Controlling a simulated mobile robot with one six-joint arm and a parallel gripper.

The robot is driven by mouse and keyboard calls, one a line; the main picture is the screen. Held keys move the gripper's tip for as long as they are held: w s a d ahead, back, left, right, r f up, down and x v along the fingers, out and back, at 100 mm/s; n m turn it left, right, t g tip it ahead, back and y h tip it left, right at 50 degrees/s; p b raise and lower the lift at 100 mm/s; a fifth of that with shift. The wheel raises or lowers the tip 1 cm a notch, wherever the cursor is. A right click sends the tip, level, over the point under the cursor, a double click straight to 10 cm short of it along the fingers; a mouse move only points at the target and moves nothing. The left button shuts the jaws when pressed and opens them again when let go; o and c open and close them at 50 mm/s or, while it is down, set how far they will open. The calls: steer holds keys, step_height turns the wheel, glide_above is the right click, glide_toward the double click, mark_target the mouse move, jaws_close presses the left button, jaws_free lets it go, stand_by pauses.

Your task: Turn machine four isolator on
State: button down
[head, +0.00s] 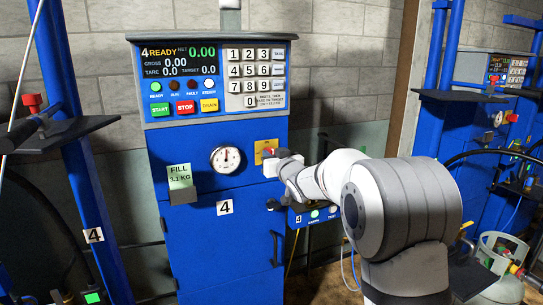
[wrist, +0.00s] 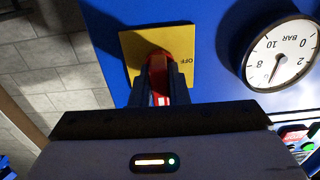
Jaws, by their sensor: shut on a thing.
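The isolator is a red handle (wrist: 158,65) on a yellow plate (wrist: 188,45), on the blue front of machine four (head: 208,133). The word OFF shows on the plate in the wrist view, right of the handle. The yellow plate also shows in the head view (head: 261,147), right of the gauge. My gripper (wrist: 158,88) is shut on the red handle, with a dark finger on each side of it. In the head view my gripper (head: 277,160) reaches the panel from the right and hides most of the handle.
A round pressure gauge (wrist: 281,54) sits close to the isolator. A FILL 3.1 KG card (head: 180,179) is on the panel's left. The display and keypad console (head: 213,78) is above. A similar blue machine (head: 489,140) and a gas cylinder (head: 501,262) stand at the right.

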steer(key=shift+f, duration=0.3)
steer(key=c, duration=1.4)
jaws_free()
steer(key=shift+r, duration=0.2)
steer(key=b+v, duration=0.1)
steer(key=v, duration=0.6)
steer(key=shift+s+d, duration=0.2)
steer(key=shift+s, duration=0.2)
